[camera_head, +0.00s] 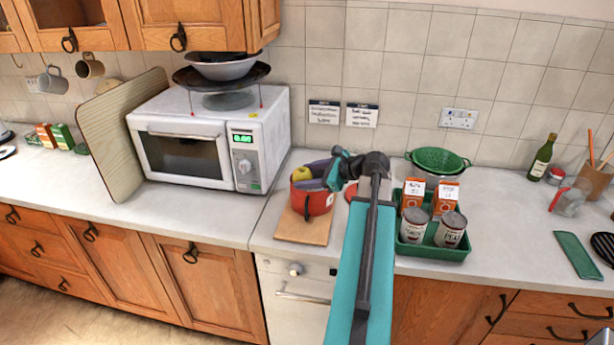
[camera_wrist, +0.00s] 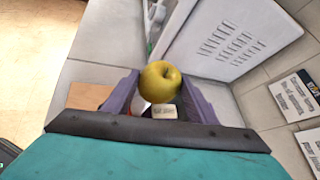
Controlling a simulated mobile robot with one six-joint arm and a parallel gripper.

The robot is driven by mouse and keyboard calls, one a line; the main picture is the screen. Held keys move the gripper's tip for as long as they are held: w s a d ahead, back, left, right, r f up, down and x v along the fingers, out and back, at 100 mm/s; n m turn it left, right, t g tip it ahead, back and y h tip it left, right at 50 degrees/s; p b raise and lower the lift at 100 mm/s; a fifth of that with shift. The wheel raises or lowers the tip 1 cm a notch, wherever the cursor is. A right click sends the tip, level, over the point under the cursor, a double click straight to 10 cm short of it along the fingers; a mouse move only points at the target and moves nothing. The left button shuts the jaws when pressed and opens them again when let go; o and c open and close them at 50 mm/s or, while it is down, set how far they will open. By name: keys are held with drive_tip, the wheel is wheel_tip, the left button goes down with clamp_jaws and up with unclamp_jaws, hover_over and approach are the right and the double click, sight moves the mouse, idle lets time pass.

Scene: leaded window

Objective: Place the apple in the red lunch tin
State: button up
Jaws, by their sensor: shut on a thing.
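The yellow apple (camera_wrist: 160,80) is between the purple fingers of my gripper (camera_wrist: 158,92), which is shut on it. In the head view the apple (camera_head: 300,174) shows at the left end of my gripper (camera_head: 312,172), above or within the mouth of the red lunch tin (camera_head: 318,204); I cannot tell how far down it is. The tin is round, with a dark handle, and stands on a wooden board (camera_head: 290,230). In the wrist view the tin is mostly hidden behind the apple and fingers. A pale labelled block (camera_wrist: 164,112) shows below the apple.
A white microwave (camera_head: 215,135) with stacked bowls stands left of the tin. Right of my arm are a green tray (camera_head: 432,252) with cans and cartons, and a green colander (camera_head: 438,160). A chopping board (camera_head: 118,130) leans at the microwave's left. The counter front left is clear.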

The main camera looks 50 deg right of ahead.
drive_tip(key=shift+f, duration=0.35)
drive_tip(key=shift+s+a+f, duration=0.1)
drive_tip(key=shift+s+f, duration=0.05)
drive_tip(key=shift+f, duration=0.05)
drive_tip(key=o, duration=1.1)
drive_tip(key=shift+f, duration=0.1)
drive_tip(key=shift+r, duration=0.65)
drive_tip(key=b+v, duration=0.1)
drive_tip(key=v, duration=0.5)
drive_tip(key=b+v, duration=0.1)
drive_tip(key=v, duration=0.5)
drive_tip(key=shift+w+r+b, duration=0.2)
drive_tip(key=shift+b, duration=0.15)
